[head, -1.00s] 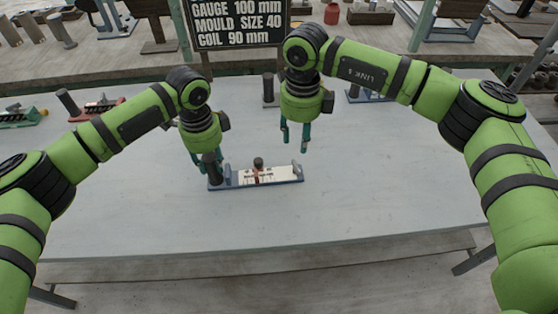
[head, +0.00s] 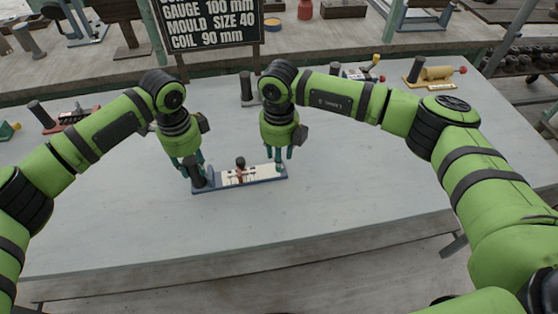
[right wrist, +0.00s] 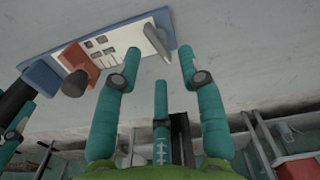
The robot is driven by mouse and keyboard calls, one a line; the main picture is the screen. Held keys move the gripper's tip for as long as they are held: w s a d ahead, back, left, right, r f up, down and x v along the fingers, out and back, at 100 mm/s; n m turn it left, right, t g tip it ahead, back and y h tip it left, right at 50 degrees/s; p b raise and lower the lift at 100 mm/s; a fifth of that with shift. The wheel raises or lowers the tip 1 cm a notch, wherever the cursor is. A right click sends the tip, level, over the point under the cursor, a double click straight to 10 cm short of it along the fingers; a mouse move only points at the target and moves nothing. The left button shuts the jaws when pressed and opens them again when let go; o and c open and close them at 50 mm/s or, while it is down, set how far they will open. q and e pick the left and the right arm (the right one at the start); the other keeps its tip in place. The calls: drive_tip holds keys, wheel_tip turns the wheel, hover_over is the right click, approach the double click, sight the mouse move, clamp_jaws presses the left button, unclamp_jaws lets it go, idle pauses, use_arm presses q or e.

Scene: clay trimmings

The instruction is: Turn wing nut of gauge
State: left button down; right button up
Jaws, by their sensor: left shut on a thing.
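The gauge is a blue base (head: 262,183) with a white marked plate (head: 262,175), lying flat on the table. A red slider (head: 240,174) with a dark upright knob (head: 240,162) sits mid-plate; I cannot tell if this knob is the wing nut. In the right wrist view the knob (right wrist: 75,82) looks grey on the red slider (right wrist: 80,57). My left gripper (head: 195,176) is shut on the dark post (head: 198,175) at the gauge's left end. My right gripper (head: 284,162) is open and empty at the right end, its fingertips (right wrist: 161,66) close to the grey end plate (right wrist: 158,40).
A dark cylinder (head: 246,88) and a tan roller tool (head: 435,74) stand along the back edge. The table in front of and to the right of the gauge is clear.

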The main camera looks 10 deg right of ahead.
drive_tip(key=shift+f, duration=1.45)
clamp_jaws()
